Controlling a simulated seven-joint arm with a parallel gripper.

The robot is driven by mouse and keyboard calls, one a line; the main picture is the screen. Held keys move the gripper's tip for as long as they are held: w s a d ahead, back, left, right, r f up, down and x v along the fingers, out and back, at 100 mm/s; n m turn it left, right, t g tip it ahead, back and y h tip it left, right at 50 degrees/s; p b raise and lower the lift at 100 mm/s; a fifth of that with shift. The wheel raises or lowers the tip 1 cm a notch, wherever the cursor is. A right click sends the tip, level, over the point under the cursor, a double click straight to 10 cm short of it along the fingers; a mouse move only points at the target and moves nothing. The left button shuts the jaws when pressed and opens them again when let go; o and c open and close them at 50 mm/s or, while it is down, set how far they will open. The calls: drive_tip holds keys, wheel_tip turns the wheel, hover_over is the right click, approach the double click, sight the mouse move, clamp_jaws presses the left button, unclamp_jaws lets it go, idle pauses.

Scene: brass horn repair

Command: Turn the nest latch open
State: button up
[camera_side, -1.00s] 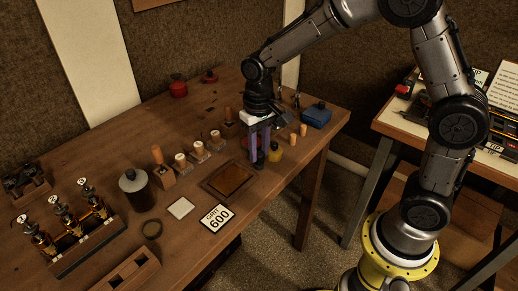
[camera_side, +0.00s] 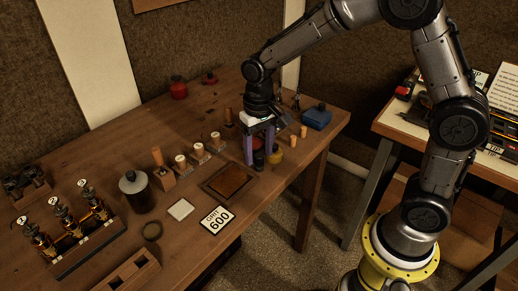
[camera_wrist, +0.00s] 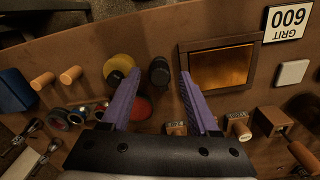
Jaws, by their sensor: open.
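My gripper (camera_side: 259,158) is over the right part of the wooden bench, with its two purple fingers spread apart. In the wrist view my gripper (camera_wrist: 160,77) is open and empty. A small dark cylinder (camera_wrist: 159,70) shows between the fingertips, apart from both; it also shows between the fingers in the side view. A yellow round piece (camera_wrist: 118,64) with a dark knob lies just left of the left finger in the wrist view. A red disc (camera_wrist: 140,107) is partly hidden between the fingers. I cannot tell for certain which part is the nest latch.
A framed amber tray (camera_side: 229,181) and a GRIT 600 card (camera_side: 216,219) lie near the bench front. Small posts on blocks (camera_side: 198,150) stand behind the tray. Two wooden pegs (camera_wrist: 56,78) and a blue box (camera_side: 316,116) are close on the other side.

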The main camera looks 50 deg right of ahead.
sight(260, 155)
drive_tip(key=shift+r, duration=0.1)
wheel_tip(260, 155, up, 14)
drive_tip(key=shift+f, duration=0.2)
idle(0.4)
drive_tip(key=s+d+r+t, duration=0.3)
drive_tip(key=s+r, duration=0.3)
drive_tip(key=s, duration=0.4)
drive_tip(key=s+f+n+t, duration=0.2)
drive_tip(key=s+f, duration=0.5)
drive_tip(key=s, duration=0.4)
drive_tip(key=shift+s+d+n+t, duration=0.15)
drive_tip(key=shift+d+n+t, duration=0.2)
drive_tip(key=shift+n, duration=0.25)
drive_tip(key=shift+f, duration=0.1)
